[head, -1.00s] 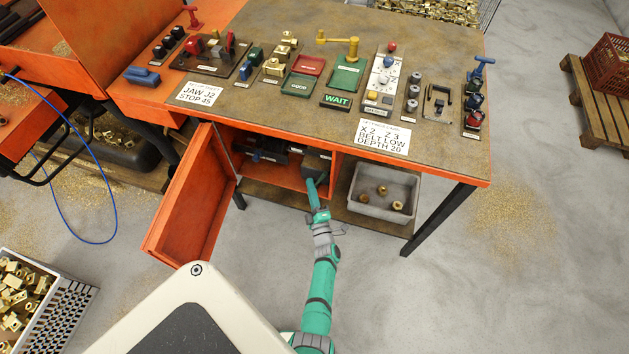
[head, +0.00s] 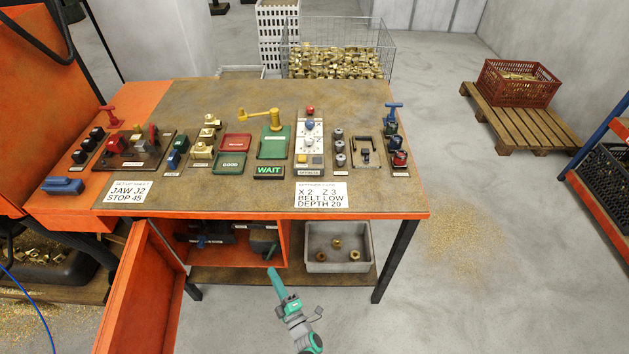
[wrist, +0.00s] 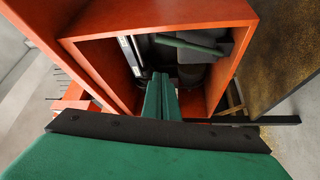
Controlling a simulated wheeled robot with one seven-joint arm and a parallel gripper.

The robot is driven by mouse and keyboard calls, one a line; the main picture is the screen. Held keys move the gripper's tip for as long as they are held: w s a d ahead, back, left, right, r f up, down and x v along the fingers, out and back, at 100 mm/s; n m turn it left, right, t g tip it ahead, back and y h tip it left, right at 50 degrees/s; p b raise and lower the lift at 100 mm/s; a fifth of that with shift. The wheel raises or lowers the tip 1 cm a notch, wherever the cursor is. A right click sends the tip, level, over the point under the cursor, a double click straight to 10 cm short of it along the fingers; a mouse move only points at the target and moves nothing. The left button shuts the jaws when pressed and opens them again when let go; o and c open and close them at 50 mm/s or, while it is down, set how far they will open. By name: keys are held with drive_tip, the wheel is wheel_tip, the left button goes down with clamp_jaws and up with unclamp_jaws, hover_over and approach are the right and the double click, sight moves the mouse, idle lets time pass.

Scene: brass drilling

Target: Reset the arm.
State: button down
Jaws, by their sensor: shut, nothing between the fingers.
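My gripper (head: 274,277) is at the end of my green and grey arm, in front of the open orange cabinet (head: 283,243) under the workbench. In the wrist view its two green fingers (wrist: 162,90) lie together and hold nothing. They point toward the cabinet opening. In the wrist view a dark green bar (wrist: 188,45) crosses the upper part of the cabinet interior, with dark parts behind it. The cabinet door (head: 140,290) stands open to the left in the head view.
The workbench (head: 380,192) carries several fixtures, a lit WAIT sign (head: 268,171) and paper cards. A grey bin (head: 340,262) with brass parts sits on the lower shelf, right of the cabinet.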

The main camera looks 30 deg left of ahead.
drive_tip(key=shift+s+d, duration=0.15)
drive_tip(key=s+d+r+m+t+h, duration=0.3)
drive_tip(key=s+d+r+m+h, duration=0.2)
drive_tip(key=s+d+m, duration=0.45)
drive_tip(key=s+d+r+m+t+h, duration=0.35)
drive_tip(key=d+m+h, duration=0.3)
drive_tip(key=d, duration=0.55)
drive_tip(key=s+d+r+m+g+h, duration=0.1)
drive_tip(key=s+d+r+m+h, duration=0.1)
drive_tip(key=s+d+r+m, duration=0.3)
drive_tip(key=s+d+r+m+h, duration=0.3)
drive_tip(key=s+d+r+m, duration=0.2)
drive_tip(key=r, duration=0.8)
drive_tip(key=s+d, duration=0.2)
drive_tip(key=d, duration=0.1)
drive_tip(key=shift+d+r+m+g, duration=0.15)
drive_tip(key=shift+r+m+g, duration=0.15)
drive_tip(key=shift+r+g, duration=0.05)
